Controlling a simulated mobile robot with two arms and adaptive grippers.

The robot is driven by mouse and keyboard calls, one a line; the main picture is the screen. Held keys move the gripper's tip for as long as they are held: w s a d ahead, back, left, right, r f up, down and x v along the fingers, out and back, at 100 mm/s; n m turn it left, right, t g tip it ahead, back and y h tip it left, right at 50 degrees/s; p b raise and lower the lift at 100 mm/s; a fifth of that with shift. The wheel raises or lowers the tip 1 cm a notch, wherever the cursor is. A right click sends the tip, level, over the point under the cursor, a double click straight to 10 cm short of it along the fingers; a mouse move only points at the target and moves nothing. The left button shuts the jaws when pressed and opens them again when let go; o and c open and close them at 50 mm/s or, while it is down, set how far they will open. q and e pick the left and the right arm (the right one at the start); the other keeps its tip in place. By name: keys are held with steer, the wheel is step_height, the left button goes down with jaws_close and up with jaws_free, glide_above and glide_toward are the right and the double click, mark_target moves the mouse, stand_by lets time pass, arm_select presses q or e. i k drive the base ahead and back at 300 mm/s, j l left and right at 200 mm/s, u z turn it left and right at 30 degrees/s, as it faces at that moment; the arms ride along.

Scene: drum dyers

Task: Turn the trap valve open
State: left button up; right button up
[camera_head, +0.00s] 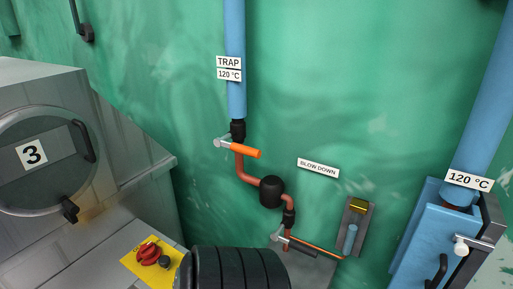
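The trap valve (238,131) sits at the lower end of a vertical blue pipe (235,55) on the green wall. The pipe carries a "TRAP" label (229,63) with "120 °C" under it. The valve's lever has an orange grip (246,151) that points right and slightly down, crosswise to the pipe. Copper piping (246,176) runs down from the valve to a round black trap body (271,191). Nothing touches the lever. Neither gripper is in view.
A second lever valve (290,239) sits below, near a "BLOW DOWN" label (318,168). Grey drum machine 3 (50,165) stands left. A blue box (432,246) and pipe stand right. A black ribbed shape crosses the bottom edge; I cannot tell what it is.

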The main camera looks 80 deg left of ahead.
mark_target(255, 153)
steer(key=u, duration=2.65)
